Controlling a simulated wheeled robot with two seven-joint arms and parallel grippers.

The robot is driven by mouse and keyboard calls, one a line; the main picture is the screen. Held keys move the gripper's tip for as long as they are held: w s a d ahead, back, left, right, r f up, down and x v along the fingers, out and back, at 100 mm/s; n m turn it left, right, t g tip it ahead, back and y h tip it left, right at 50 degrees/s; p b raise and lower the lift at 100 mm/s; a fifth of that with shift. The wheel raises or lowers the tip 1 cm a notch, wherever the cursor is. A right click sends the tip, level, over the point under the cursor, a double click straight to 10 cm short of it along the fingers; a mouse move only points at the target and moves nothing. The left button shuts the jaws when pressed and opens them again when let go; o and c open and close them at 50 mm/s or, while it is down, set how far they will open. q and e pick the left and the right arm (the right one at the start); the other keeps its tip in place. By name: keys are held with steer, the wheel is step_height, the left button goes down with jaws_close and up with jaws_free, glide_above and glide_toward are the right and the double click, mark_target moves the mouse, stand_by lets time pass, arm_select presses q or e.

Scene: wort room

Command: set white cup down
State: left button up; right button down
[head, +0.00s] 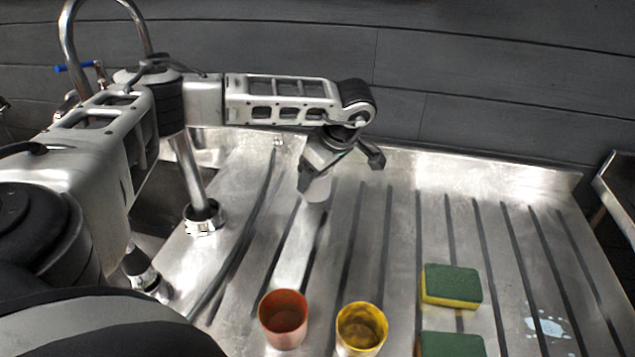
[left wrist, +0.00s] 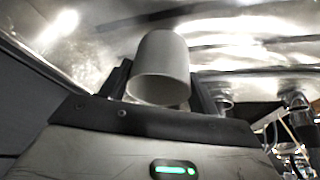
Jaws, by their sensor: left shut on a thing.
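The white cup (head: 318,190) is at my left gripper (head: 314,180), over the back left part of the ribbed steel drainboard (head: 375,225). The gripper partly hides it in the head view. In the left wrist view the white cup (left wrist: 160,62) sits between the fingers of my left gripper (left wrist: 160,92), which is shut on it. I cannot tell whether the cup's base touches the drainboard. My right gripper is not in view.
A red cup (head: 284,320) and a yellow cup (head: 361,328) stand at the front. Two green-and-yellow sponges (head: 452,284) (head: 450,345) lie to their right. A tap (head: 192,175) rises at left beside the sink. The right of the drainboard is mostly clear, with a wet patch (head: 550,326).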

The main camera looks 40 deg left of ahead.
mark_target(317, 185)
arm_select(q)
steer(key=shift+w+a+f, duration=0.2)
steer(key=shift+f, duration=1.6)
steer(key=shift+f, duration=0.2)
steer(key=o, duration=1)
steer(key=shift+c, duration=0.2)
steer(key=shift+r, duration=0.1)
steer(key=shift+r, duration=0.2)
steer(key=v, duration=1.2)
steer(key=shift+b, duration=0.35)
